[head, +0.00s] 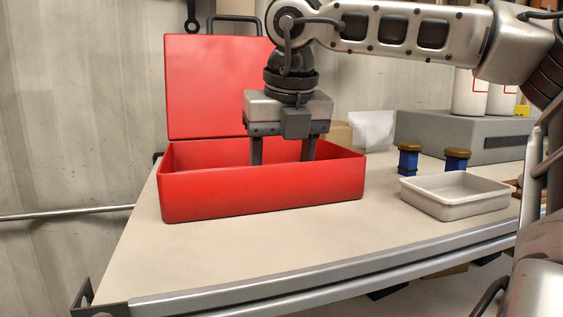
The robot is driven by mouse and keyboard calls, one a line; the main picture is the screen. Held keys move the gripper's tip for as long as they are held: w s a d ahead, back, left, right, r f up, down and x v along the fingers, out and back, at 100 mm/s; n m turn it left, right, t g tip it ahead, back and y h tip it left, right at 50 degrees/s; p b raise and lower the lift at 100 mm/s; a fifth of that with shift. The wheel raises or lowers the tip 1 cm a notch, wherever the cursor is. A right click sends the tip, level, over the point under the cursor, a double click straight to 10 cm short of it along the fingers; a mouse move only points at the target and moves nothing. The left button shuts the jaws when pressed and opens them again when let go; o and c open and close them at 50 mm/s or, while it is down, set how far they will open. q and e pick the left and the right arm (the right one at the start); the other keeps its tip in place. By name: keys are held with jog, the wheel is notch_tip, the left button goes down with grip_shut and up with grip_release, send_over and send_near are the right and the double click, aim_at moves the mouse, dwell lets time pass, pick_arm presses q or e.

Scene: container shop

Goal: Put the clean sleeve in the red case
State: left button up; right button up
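The red case (262,190) stands on the bench with its lid (212,85) raised at the back. My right gripper (282,160) comes in from above and points down into the case. Its two fingers are wide apart, with red case wall showing between them. The fingertips and the case floor are hidden behind the front wall, so I cannot see whether a sleeve lies inside. I cannot pick out the clean sleeve for certain. Two blue pieces with brown ring-like tops, one on the left (408,158) and one on the right (456,160), stand behind the tray. My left gripper is not in view.
A pale tray (455,206) sits right of the case and looks empty. A grey box (470,137) with white bottles (470,93) above it stands at the back right. The bench top (300,240) is clear in front of the case. A metal edge runs along its front.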

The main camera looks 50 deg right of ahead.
jog(key=shift+r+p, duration=0.35)
jog(key=v, duration=1.1)
jog(key=shift+r+p, duration=0.3)
jog(key=shift+p, duration=0.05)
jog(key=shift+s+a, duration=0.15)
